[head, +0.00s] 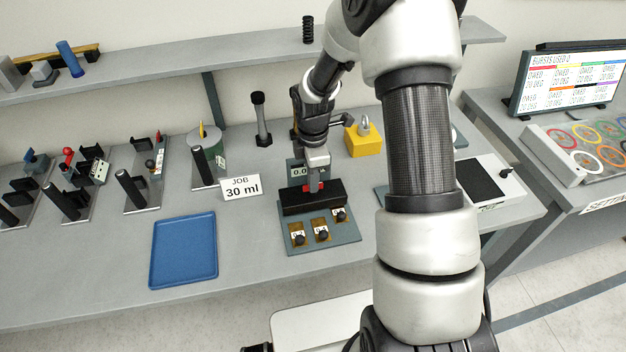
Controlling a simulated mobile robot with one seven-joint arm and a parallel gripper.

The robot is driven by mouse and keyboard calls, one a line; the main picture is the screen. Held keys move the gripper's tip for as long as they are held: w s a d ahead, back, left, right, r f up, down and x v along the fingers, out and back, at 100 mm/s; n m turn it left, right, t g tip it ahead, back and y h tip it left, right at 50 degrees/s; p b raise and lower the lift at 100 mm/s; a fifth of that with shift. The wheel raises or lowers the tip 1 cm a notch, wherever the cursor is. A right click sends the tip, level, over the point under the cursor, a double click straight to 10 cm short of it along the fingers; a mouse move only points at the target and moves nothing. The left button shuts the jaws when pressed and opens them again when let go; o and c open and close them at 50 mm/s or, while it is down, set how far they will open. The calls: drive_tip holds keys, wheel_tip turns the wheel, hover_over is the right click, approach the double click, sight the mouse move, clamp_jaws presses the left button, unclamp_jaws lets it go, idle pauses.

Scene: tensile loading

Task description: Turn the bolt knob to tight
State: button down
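My gripper (315,182) points down over the dark block at the back of a grey device (322,240). A small red part shows at the fingertips; I cannot tell whether the fingers are open or shut, or whether they touch it. A display (299,171) reading "0.0", partly hidden, stands behind the block. No knob is readably labelled as the bolt knob, and its setting cannot be read.
A blue tray (183,250) and a "JOB 30 ml" card (240,188) lie left of the device. Several black-posted fixtures stand farther left. A yellow block (362,142) with a metal ring stands behind right. A shelf (150,76) runs above. My arm hides part of the right bench.

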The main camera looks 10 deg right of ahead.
idle(0.4)
drive_tip(key=m+b, duration=0.2)
drive_tip(key=m, duration=0.3)
drive_tip(key=shift+m+b, duration=0.4)
drive_tip(key=m+b, duration=0.2)
drive_tip(key=m, duration=0.4)
drive_tip(key=m+b, duration=0.1)
drive_tip(key=m, duration=0.5)
drive_tip(key=shift+m, duration=0.3)
drive_tip(key=m, duration=0.5)
drive_tip(key=shift+r, duration=0.1)
drive_tip(key=shift+m, duration=0.4)
drive_tip(key=c, duration=2)
unclamp_jaws()
